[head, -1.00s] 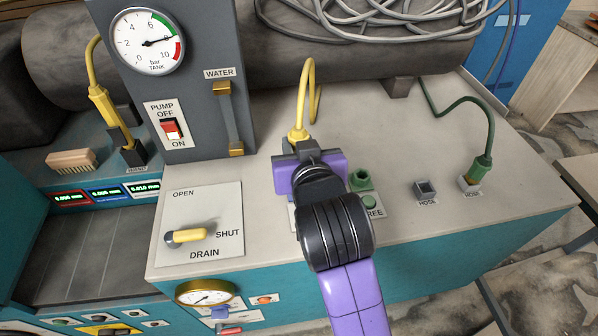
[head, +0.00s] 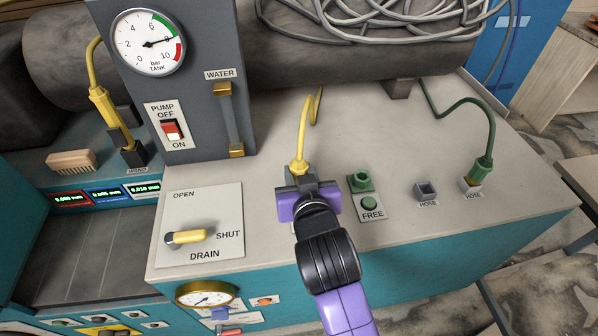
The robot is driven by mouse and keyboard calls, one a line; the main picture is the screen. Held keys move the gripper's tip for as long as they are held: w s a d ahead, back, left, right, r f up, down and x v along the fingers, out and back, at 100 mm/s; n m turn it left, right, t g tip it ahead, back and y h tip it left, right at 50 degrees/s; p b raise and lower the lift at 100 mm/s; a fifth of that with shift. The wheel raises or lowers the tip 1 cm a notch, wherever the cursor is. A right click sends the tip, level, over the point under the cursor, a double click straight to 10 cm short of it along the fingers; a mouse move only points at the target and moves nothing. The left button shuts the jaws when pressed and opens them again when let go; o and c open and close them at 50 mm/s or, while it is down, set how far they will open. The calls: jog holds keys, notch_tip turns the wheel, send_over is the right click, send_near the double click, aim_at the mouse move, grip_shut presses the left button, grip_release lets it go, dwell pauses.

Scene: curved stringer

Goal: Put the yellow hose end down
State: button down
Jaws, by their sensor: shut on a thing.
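The yellow hose (head: 308,115) rises from the bench top, and its thicker yellow end (head: 299,165) meets my gripper (head: 307,186). My gripper is shut on this end, over the front part of the pale bench, left of the FREE plate. The purple and dark gripper body hides the tip of the hose end and whatever lies below it. I cannot tell whether the tip touches the bench.
A green fitting stands on the FREE plate (head: 368,201) just right of my gripper. An empty grey HOSE socket (head: 426,190) and a green hose (head: 481,165) in another socket are farther right. The DRAIN lever (head: 186,236) is at left. Bench is clear between.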

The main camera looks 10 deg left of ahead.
jog(key=c, duration=1.1)
grip_release()
jog(key=shift+f, duration=0.1)
jog(key=shift+r, duration=0.2)
jog(key=v, duration=1.2)
jog(key=shift+f, duration=0.1)
jog(key=s+d+f, duration=1)
jog(key=s+d, duration=0.2)
jog(key=d, duration=0.1)
jog(key=s+d+r+m+h, duration=0.1)
jog(key=s+d, duration=0.2)
jog(key=s, duration=0.2)
jog(key=s+d+r+m+t+h, duration=0.1)
jog(key=s+d, duration=0.2)
jog(key=s, duration=0.3)
jog(key=s+d+r+m+h, duration=0.1)
jog(key=s+d, duration=0.2)
jog(key=s, duration=0.3)
jog(key=shift+s+t+h, duration=0.2)
jog(key=shift+t+h, duration=0.1)
jog(key=shift+h, duration=0.1)
